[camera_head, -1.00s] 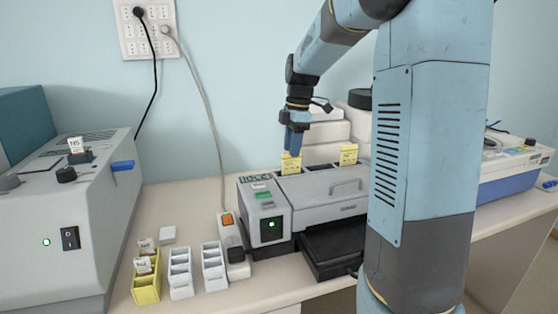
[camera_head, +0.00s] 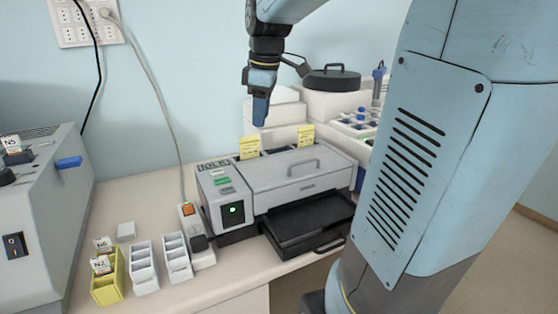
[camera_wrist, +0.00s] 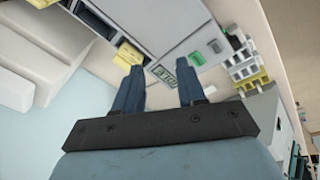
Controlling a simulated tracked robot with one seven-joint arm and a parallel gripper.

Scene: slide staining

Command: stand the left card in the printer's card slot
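The left yellow card (camera_head: 249,147) stands upright in the dark opening along the back of the grey printer (camera_head: 290,175), near its left end. The right yellow card (camera_head: 306,134) stands farther right at the same back edge. My gripper (camera_head: 260,124) points down above the back of the printer, just above and right of the left card and apart from it. In the wrist view my gripper (camera_wrist: 158,76) has its two fingers spread with nothing between them. A yellow card (camera_wrist: 129,54) shows just beyond the left fingertip. How deep the cards sit is hidden.
White boxes (camera_head: 283,112) stand behind the printer. A black tray (camera_head: 305,222) projects in front. A power strip (camera_head: 197,240), white racks (camera_head: 176,258) and a yellow rack (camera_head: 107,287) stand to the left, before a larger grey machine (camera_head: 45,215).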

